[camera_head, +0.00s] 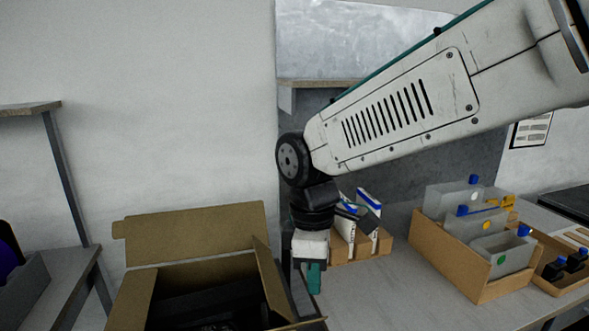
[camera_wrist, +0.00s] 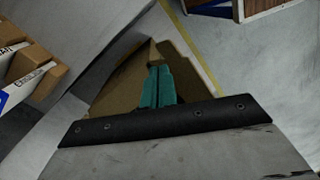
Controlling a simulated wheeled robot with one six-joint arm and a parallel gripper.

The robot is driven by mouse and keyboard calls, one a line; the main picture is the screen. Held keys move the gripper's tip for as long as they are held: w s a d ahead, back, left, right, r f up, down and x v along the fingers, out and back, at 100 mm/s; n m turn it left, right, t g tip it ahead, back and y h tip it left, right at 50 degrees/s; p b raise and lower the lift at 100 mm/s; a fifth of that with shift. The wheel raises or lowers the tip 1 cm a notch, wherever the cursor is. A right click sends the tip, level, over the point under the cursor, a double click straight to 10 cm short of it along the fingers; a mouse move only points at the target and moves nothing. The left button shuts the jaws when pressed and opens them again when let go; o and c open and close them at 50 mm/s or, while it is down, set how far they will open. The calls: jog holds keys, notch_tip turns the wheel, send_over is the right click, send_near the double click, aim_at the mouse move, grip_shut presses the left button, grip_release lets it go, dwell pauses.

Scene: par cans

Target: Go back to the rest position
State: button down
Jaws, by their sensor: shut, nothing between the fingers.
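My gripper (camera_wrist: 157,88) shows in the wrist view with its two teal fingers together and nothing between them. In the head view my gripper (camera_head: 314,278) hangs down from my arm, at the right side of the open cardboard box (camera_head: 195,232). A flap of this box also shows behind the fingers in the wrist view (camera_wrist: 118,90). I cannot tell from these views how high the fingertips are above the box.
A wooden holder (camera_head: 385,243) with upright packets stands behind my gripper on the grey table (camera_head: 385,295). A cardboard bin (camera_head: 440,252) with clear, blue-capped containers (camera_head: 500,255) stands to the right. A shelf (camera_head: 30,108) and a grey bench (camera_head: 60,290) are at the left.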

jog(key=s+d+r+m+t, duration=0.1)
jog(key=s+d+m, duration=0.6)
jog(key=d, duration=0.4)
jog(key=s+d+r+m+t, duration=0.1)
jog(key=s+d+m, duration=0.7)
jog(key=d, duration=0.4)
jog(key=shift+d+r+m, duration=0.25)
jog(key=shift+r+m, duration=0.15)
jog(key=shift+m, duration=0.1)
